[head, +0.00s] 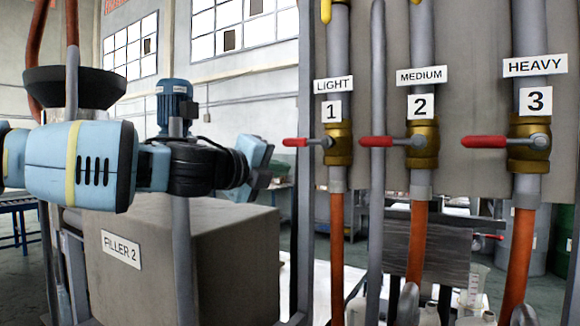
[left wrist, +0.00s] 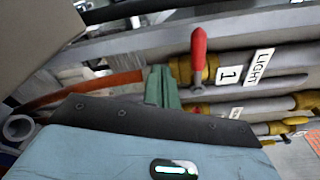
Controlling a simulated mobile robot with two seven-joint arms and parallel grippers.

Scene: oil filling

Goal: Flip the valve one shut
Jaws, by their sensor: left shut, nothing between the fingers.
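Valve one has a brass body (head: 340,143) on the pipe labelled LIGHT 1. Its red handle (head: 296,142) points left, level and across the upright pipe. In the left wrist view the red handle (left wrist: 198,45) stands up in the picture, beside the brass body. My left gripper (head: 264,168) is left of the handle and a little lower, with a gap between them in the head view. Its green fingers (left wrist: 161,86) are shut and empty, close to the valve in the wrist picture; I cannot tell if they touch it. My right gripper is out of view.
Valves two (head: 422,143) and three (head: 528,142) stand to the right, their red handles also pointing left. The FILLER 2 box (head: 170,265) is below my left arm. Orange hoses (head: 336,250) hang below the valves.

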